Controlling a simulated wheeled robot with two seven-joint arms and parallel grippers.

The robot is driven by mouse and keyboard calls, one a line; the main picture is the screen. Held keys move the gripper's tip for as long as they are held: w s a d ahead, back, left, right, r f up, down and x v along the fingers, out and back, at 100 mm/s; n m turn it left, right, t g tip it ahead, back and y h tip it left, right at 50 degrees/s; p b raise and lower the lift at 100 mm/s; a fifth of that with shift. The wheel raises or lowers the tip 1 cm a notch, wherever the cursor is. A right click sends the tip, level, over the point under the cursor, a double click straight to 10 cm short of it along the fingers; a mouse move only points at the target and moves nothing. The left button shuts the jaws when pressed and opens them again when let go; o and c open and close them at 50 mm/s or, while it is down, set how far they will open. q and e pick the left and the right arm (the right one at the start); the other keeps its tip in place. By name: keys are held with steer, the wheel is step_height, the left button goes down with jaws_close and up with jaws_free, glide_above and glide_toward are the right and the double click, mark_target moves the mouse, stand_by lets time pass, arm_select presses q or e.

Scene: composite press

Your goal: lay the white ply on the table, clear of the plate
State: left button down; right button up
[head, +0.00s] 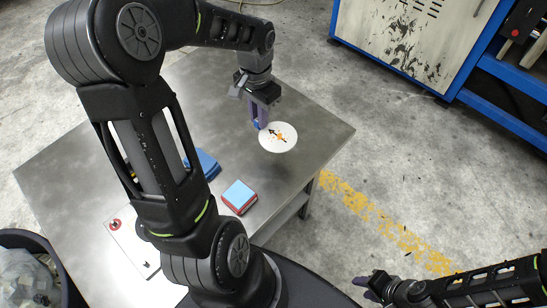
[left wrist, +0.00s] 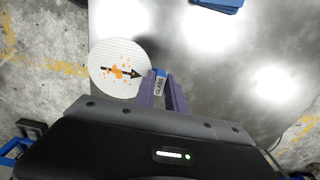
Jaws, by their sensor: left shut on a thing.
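The white ply (head: 278,137) is a round disc with a black arrow, thin lines and orange specks. My left gripper (head: 259,122) is shut on its blue tab, and the disc hangs out beside the fingers. In the left wrist view the ply (left wrist: 112,72) shows left of the fingers (left wrist: 161,90), with the tab reading "GLASS". A soft shadow below suggests it is above the table (head: 305,130), near its right edge. A white panel (head: 128,240) with a red round mark lies at the table's lower left, partly hidden by my arm. My right gripper (head: 366,288) is off the table; its finger gap is unclear.
A stack of blue and red blocks (head: 239,197) stands near the table's front. A blue object (head: 207,163) lies behind my left arm, partly hidden. The table between the stack and the ply is bare. A cabinet (head: 410,40) stands on the floor behind.

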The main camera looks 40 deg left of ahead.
arm_select(q)
steer(key=shift+s+a, duration=0.1)
steer(key=shift+s, duration=0.05)
glide_above(260, 147)
steer(key=shift+s+f, duration=0.1)
steer(key=shift+f, duration=3.05)
steer(key=shift+f, duration=1.85)
steer(key=shift+f, duration=0.1)
steer(key=shift+f, duration=0.15)
steer(key=c, duration=1.4)
jaws_free()
steer(key=shift+r, duration=0.2)
